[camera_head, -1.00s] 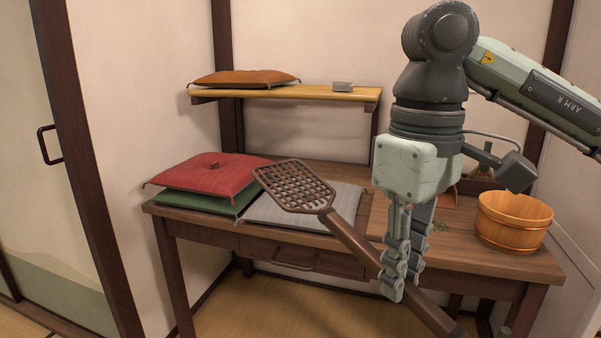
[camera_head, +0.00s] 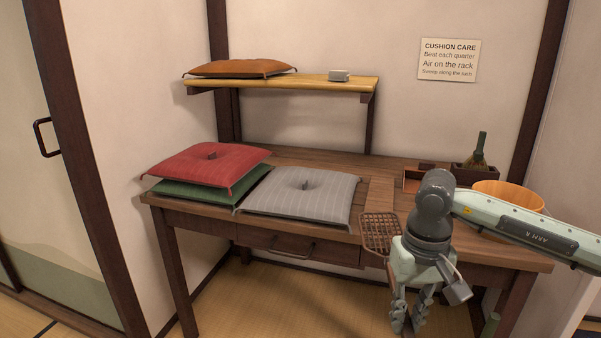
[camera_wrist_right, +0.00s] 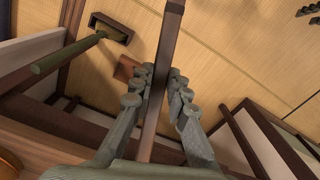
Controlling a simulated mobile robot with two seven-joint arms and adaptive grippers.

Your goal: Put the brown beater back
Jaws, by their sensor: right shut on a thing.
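The brown beater shows its woven lattice head (camera_head: 380,233) in front of the table's front edge in the head view. My right gripper (camera_head: 408,318) points down in front of the table, below the lattice head. In the right wrist view the beater's straight brown handle (camera_wrist_right: 167,50) runs between the fingers of the same gripper (camera_wrist_right: 156,75), which is shut on it. In the head view most of the handle is hidden behind my gripper and arm.
The wooden table (camera_head: 185,210) holds a red cushion (camera_head: 205,165), a grey cushion (camera_head: 300,195) and a wooden tub (camera_head: 505,192). A shelf (camera_head: 305,84) hangs above. In the wrist view a green rod (camera_wrist_right: 65,58) reaches to a dark holder (camera_wrist_right: 110,27) low down.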

